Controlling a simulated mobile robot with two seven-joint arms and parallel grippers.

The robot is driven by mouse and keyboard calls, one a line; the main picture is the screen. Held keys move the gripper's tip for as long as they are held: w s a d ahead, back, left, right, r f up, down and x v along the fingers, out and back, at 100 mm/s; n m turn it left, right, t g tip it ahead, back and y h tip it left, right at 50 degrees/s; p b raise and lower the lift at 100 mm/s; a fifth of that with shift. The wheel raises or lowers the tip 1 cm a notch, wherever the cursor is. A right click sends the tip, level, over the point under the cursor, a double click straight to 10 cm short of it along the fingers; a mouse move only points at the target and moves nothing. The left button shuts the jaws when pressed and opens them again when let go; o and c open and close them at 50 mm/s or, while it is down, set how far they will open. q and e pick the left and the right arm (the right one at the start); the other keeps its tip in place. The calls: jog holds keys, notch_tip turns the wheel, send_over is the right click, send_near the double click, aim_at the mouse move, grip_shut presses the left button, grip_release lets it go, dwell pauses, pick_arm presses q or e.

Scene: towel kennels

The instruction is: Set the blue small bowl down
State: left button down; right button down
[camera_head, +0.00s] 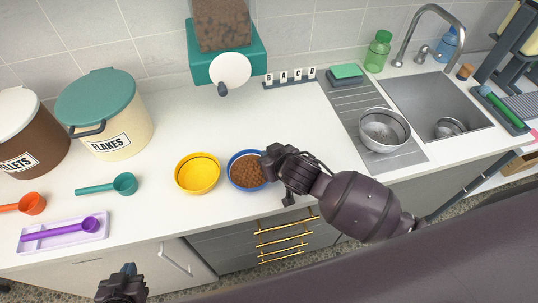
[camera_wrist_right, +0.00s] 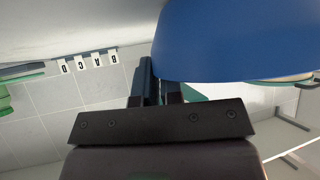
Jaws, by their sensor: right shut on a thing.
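The blue small bowl (camera_head: 233,180) is filled with brown kibble and is at the front part of the white counter, just right of the yellow bowl (camera_head: 197,180). My right gripper (camera_head: 270,163) is shut on the bowl's right rim. In the right wrist view the bowl's blue side (camera_wrist_right: 235,45) fills the upper right, against the dark fingers (camera_wrist_right: 160,88). The bowl looks level; I cannot tell whether its base touches the counter. My left gripper (camera_head: 123,282) is low at the left, in front of the counter and away from the bowls; its fingers are not clear.
A teal scoop (camera_head: 122,184), a purple scoop (camera_head: 90,225) on a lilac tray and an orange scoop (camera_head: 32,204) lie at left. A dispenser (camera_head: 228,40) hangs behind. A metal bowl (camera_head: 384,130) is by the sink. Counter behind the bowls is clear.

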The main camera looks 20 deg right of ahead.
jog(key=c, duration=1.3)
grip_release()
jog(key=v, duration=1.2)
jog(key=shift+b, duration=0.3)
